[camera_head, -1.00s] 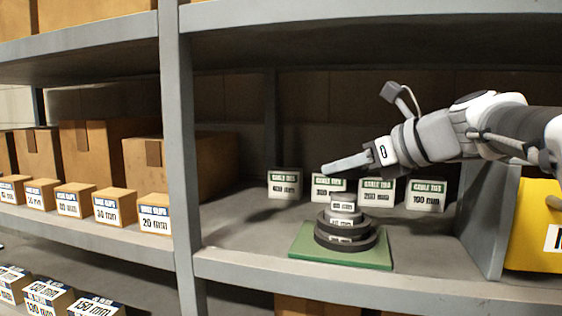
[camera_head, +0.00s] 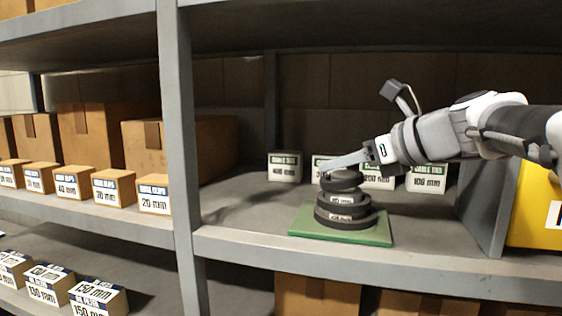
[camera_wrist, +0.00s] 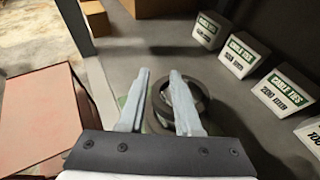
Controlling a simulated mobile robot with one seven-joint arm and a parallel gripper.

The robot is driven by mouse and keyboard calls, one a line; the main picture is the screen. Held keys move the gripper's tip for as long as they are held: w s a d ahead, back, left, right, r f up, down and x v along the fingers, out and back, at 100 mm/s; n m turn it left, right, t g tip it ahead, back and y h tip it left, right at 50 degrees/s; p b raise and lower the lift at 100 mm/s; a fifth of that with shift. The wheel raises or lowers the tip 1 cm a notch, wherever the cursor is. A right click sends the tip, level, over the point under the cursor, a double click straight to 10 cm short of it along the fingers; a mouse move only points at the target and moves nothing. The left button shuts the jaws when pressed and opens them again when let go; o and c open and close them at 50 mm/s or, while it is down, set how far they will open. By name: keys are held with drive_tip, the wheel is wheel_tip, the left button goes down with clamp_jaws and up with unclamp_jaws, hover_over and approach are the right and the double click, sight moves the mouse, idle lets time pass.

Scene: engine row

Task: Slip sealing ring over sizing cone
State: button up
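The sizing cone (camera_head: 341,198) is a stepped, labelled stack standing upright on a green base plate (camera_head: 300,228) on the middle shelf. A dark ring (camera_head: 341,183) shows at its top, and dark bands (camera_head: 345,218) circle its lower steps. My gripper (camera_head: 326,172) reaches in from the right, its fingertips just at the top of the stack. In the wrist view the fingers (camera_wrist: 160,74) are apart, with a dark round rim (camera_wrist: 204,95) beneath and beside the right finger. I cannot tell whether the fingers touch the ring or how it sits on the cone.
Cable-tie boxes (camera_head: 285,167) stand in a row close behind the cone. A grey upright (camera_head: 175,130) is to the left, a grey divider (camera_head: 485,205) and yellow bin (camera_head: 530,210) to the right. The shelf between the upright and the base plate is clear.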

drive_tip(key=shift+o, duration=0.7)
drive_tip(key=v, duration=1.7)
drive_tip(key=shift+s+r+b, duration=0.15)
drive_tip(key=shift+s+b, duration=0.05)
drive_tip(key=shift+b, duration=0.2)
drive_tip(key=s+a+f+n+g+h, duration=0.1)
drive_tip(key=s+a+f+n+h, duration=0.1)
drive_tip(key=f+n, duration=0.7)
drive_tip(key=s+a+f+n+g+h+b, duration=0.1)
drive_tip(key=s+a+f+n+g+h, duration=0.1)
drive_tip(key=f+n, duration=0.7)
drive_tip(key=s+a+f+n+g+h, duration=0.1)
drive_tip(key=s+a+f+n+h, duration=0.3)
drive_tip(key=f, duration=1.1)
drive_tip(key=shift+s+a+n+g+h, duration=0.25)
drive_tip(key=shift+s+n+h, duration=0.25)
drive_tip(key=shift+s+n, duration=1.8)
